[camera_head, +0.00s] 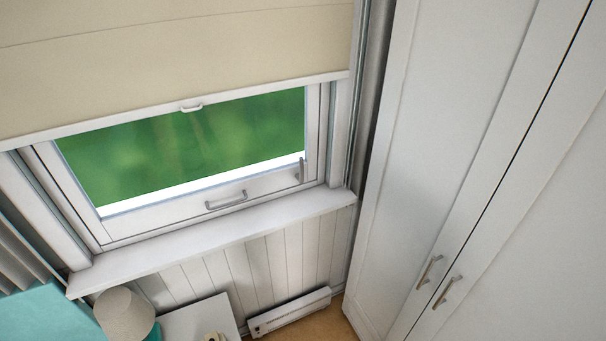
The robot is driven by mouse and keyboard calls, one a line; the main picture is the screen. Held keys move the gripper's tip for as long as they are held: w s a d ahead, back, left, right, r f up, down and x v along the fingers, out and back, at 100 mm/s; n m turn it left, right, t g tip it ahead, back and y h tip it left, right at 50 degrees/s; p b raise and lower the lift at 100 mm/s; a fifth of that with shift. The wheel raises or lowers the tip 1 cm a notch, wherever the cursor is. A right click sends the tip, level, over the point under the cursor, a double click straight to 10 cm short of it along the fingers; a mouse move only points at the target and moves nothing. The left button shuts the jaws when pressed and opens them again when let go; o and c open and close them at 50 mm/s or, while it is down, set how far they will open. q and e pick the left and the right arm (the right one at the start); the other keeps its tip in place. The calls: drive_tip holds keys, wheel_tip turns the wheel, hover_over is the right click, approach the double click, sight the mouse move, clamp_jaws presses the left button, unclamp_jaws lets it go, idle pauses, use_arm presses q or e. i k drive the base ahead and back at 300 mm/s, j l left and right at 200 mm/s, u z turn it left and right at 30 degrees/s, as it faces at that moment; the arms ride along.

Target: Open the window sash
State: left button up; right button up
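The window sash (160,219) is a white frame around a pane with green outside, in the middle left of the head view. It looks closed in its frame. A grey bar handle (226,200) sits on its bottom rail. A small upright lever (302,170) is at the lower right of the sash. A cream blind (180,50) covers the upper part of the window, with a small pull (191,107) on its bottom bar. Neither of my grippers shows in this view.
A white sill (215,238) juts out below the window. A tall white wardrobe (430,150) with two handles stands close on the right. Below are a lamp shade (124,314), a white side table (200,320), a heater (290,311) and teal fabric (45,315).

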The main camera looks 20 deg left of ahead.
sight(120, 225)
drive_tip(key=u, duration=1.6)
